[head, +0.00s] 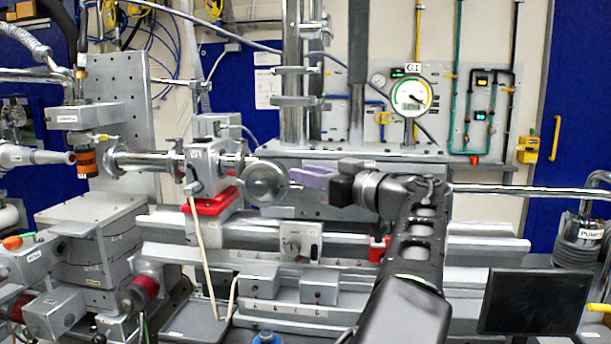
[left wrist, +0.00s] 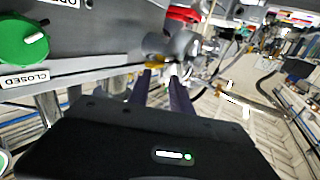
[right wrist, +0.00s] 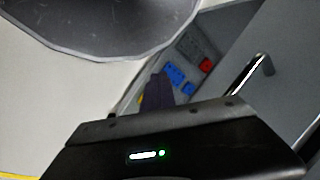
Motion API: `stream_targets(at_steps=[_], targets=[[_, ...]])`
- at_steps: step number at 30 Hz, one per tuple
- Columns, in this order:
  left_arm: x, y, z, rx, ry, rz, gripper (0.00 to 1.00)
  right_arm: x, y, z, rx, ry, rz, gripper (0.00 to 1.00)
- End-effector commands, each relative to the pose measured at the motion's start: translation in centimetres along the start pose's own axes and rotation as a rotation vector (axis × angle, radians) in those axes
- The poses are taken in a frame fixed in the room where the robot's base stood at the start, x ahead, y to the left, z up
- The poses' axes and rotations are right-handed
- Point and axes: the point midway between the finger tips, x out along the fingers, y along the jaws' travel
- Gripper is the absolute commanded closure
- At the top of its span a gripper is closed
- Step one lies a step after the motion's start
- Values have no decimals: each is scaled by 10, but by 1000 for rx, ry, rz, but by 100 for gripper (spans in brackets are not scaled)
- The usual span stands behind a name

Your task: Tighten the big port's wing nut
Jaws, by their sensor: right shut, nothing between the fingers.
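The big port appears to be the round metal flange (head: 265,183) left of centre in the head view. A rounded grey metal end (left wrist: 186,44) shows ahead in the left wrist view. A small brass-yellow part (left wrist: 156,65), possibly the wing nut, lies just beyond my left fingertips; contact cannot be told. My left gripper (head: 312,178) reaches in from the right of the flange, pointing left. Its purple fingers (left wrist: 160,75) stand apart, with nothing clearly between them. My right gripper (right wrist: 160,78) is shut and empty in its wrist view. No wing nut is distinguishable in the head view.
A dial gauge (head: 411,95) stands behind my left arm. A green knob (left wrist: 22,42) with a CLOSED label is near in the left wrist view. A grey rail (head: 490,246) runs below. A dark screen (head: 535,301) is at lower right. A grey round surface (right wrist: 105,22) is near my right gripper.

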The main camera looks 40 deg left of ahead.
Motion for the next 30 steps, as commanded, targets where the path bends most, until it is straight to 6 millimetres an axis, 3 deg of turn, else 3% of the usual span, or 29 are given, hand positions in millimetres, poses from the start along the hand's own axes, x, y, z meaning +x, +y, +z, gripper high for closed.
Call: stream_targets(at_steps=[12,30], targets=[[-63,1,0,0,1,3,75,9,4,0,0,0,0,100],[-69,0,0,0,0,1,75,9,4,0,0,0,0,100]])
